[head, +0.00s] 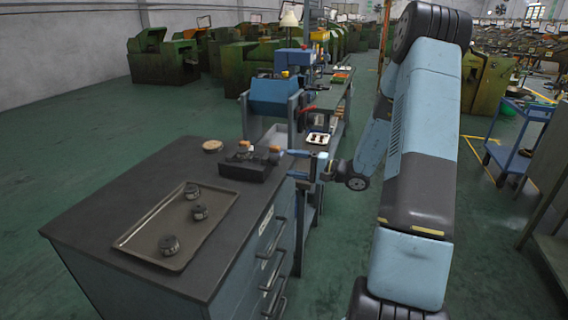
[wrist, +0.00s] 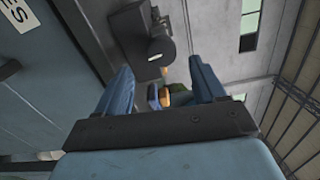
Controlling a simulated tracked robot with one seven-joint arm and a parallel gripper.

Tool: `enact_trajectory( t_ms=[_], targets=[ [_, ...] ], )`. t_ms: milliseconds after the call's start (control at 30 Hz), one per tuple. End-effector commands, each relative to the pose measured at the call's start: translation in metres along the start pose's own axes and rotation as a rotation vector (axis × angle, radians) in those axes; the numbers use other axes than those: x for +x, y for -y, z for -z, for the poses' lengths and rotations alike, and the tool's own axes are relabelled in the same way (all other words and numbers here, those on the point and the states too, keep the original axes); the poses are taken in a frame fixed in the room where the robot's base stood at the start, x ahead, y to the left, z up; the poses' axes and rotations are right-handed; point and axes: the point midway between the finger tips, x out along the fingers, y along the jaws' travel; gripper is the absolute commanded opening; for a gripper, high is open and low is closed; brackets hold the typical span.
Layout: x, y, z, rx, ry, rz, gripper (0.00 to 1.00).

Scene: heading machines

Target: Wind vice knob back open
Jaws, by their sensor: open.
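A dark vice (head: 243,170) sits on the cabinet top near its right edge. A dark round knob (head: 274,157) is at its right end, with a small orange part above it. In the wrist view the knob (wrist: 161,50) is a dark cylinder on the dark vice body (wrist: 130,32). My gripper (head: 292,164) is just right of the knob, beyond the cabinet edge, with its blue fingers spread. In the wrist view my gripper (wrist: 160,72) is open and empty. The knob appears ahead of the fingertips, apart from them; the exact gap is unclear.
A tray (head: 150,243) with several dark round parts lies on the cabinet top (head: 110,215). A small tan disc (head: 213,146) lies behind the vice. Drawer handles (head: 272,268) project from the cabinet's right side. A bench with machines stands behind; a blue cart (head: 510,158) is at right.

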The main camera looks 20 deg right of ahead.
Motion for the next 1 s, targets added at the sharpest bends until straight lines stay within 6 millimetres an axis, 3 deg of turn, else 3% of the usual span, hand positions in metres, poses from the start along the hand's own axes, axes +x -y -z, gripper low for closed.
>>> enact_trajectory(
  t_ms=[200,400,600,1000],
  targets=[
    [-0.044,0.0,0.001,0.0,-0.004,0.0,0.7],
    [-0.073,-0.001,0.001,0.0,-0.002,0.0,0.7],
    [-0.085,-0.001,0.0,0.0,0.0,-0.001,0.7],
    [-0.086,-0.001,0.0,0.0,0.0,-0.001,0.7]
  ],
)
